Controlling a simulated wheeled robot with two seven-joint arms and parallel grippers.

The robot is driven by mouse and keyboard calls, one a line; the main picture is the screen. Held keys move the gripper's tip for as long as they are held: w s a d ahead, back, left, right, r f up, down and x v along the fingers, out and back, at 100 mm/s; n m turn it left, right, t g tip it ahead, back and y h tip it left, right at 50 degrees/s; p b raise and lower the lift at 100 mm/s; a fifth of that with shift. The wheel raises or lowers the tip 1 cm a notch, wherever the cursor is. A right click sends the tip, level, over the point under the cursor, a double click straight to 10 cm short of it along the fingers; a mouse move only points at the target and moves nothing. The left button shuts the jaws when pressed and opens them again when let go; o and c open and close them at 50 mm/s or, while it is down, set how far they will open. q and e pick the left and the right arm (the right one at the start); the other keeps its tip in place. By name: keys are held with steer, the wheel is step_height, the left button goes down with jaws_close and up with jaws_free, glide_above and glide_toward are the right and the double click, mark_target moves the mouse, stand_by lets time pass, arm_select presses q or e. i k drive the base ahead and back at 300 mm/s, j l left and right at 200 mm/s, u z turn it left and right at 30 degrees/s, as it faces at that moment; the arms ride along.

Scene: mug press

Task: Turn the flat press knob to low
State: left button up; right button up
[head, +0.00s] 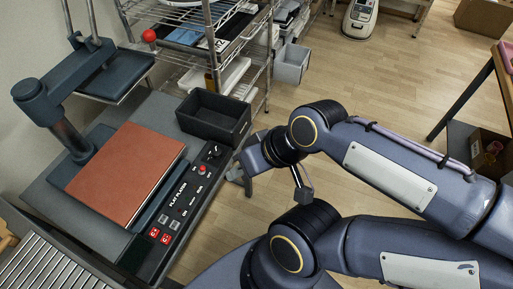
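The flat press (130,165) stands on a grey table at the left, with a brown pad on its bed. Its slanted black panel (185,195) carries white lettering, and the dark round knob (213,152) sits near the panel's far end. The knob's pointer and setting marks are too small to read. My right gripper (238,178) is just right of the panel's far end, close to the knob but apparently apart from it. Its fingers are seen edge-on and partly hidden, so their opening cannot be told. My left gripper is not in view.
A red button (201,169) and red displays (160,236) share the panel. A black open bin (214,116) stands just behind the knob. A wire shelf (205,45) rises behind it. A roller conveyor (45,265) is at lower left. Wooden floor is open beyond.

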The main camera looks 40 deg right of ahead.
mark_target(216, 152)
steer(key=z, duration=1)
steer(key=i+l+u, duration=0.2)
steer(key=u, duration=0.2)
steer(key=i+l+u, duration=0.1)
steer(key=l+u, duration=0.25)
steer(key=i+l+u, duration=0.1)
steer(key=l+u, duration=0.15)
steer(key=u, duration=0.15)
